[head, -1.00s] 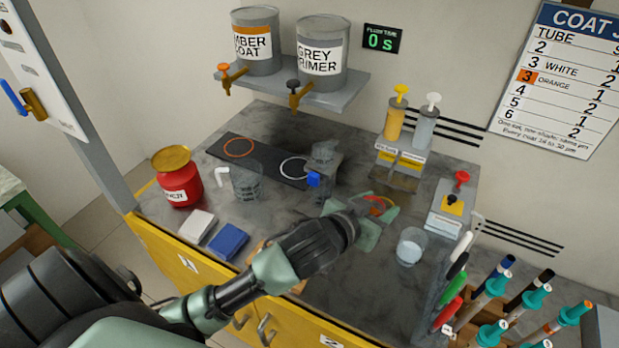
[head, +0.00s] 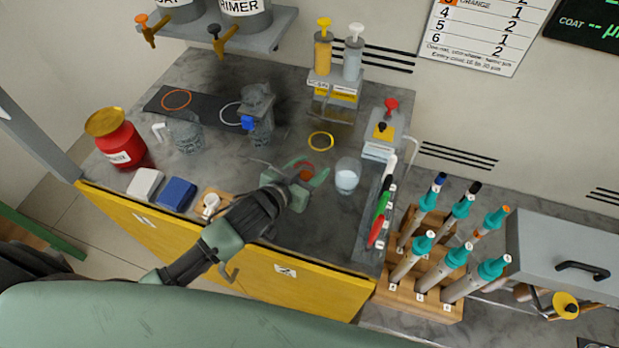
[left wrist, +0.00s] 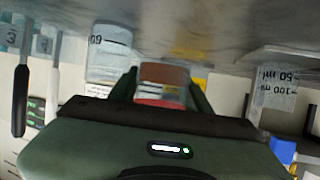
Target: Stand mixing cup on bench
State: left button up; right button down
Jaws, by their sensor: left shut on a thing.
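My left gripper (head: 306,176) is shut on a small clear cup with brown-orange contents (left wrist: 163,78), which I take to be the mixing cup. Its reddish top shows between the fingers in the head view (head: 306,173). In the left wrist view the bench appears at the top, with the cup's base close to it; I cannot tell whether they touch. In the head view the cup is mostly hidden by the gripper. A yellow ring (head: 321,133) on the bench (head: 300,228) lies bare behind the gripper. My right gripper is not in view.
A clear beaker with whitish contents (head: 347,181) stands just right of the gripper.

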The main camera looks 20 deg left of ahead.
pick_arm(q)
jog(key=shift+f, duration=2.4)
jog(key=o, duration=1.1)
jog(key=shift+c, duration=0.2)
jog(key=shift+s+r, duration=0.1)
jog(key=shift+r, duration=0.1)
jog(key=b+v, duration=0.1)
jog(key=v, duration=1)
jog(key=shift+s+a, duration=0.2)
jog(key=shift+s, duration=0.15)
